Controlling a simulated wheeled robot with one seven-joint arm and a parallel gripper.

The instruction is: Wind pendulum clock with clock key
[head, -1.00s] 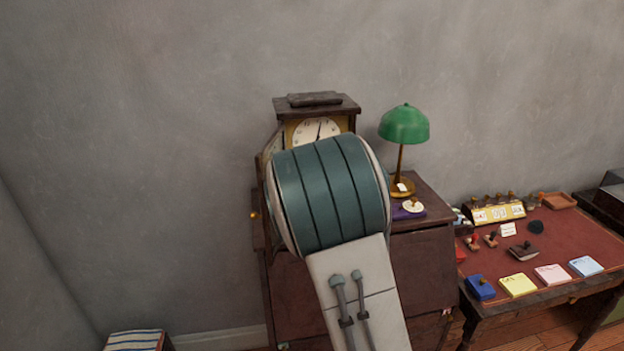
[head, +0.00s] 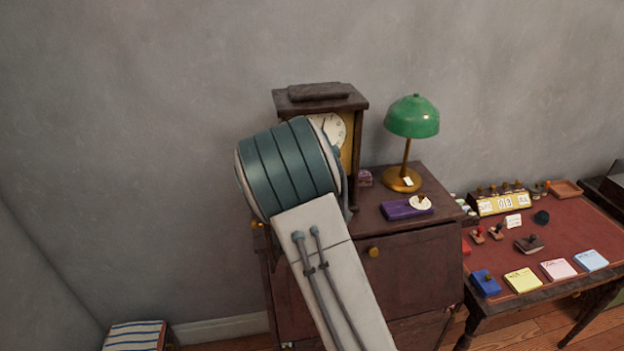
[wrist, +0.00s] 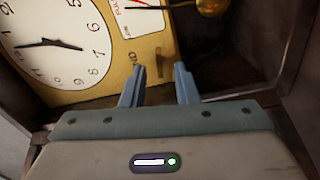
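The pendulum clock (head: 320,98) stands on a dark wooden cabinet, partly hidden behind my arm in the head view. In the wrist view its white dial (wrist: 50,45) is at upper left, and a gold pendulum bob (wrist: 210,6) shows at the top. My gripper (wrist: 158,86) points into the clock case, with its two fingers apart and nothing visible between them. Just beyond the fingertips, the gold plate carries lettering that seems to read "WIND" and a small dark mark (wrist: 159,62), which could be a keyhole. I cannot make out the clock key in any view.
The cabinet top (head: 375,212) also holds a green lamp (head: 411,118) and a purple box (head: 400,211) with a small round white item on it. A desk (head: 510,255) with stamps and note pads stands at right. A striped box (head: 135,336) is at lower left.

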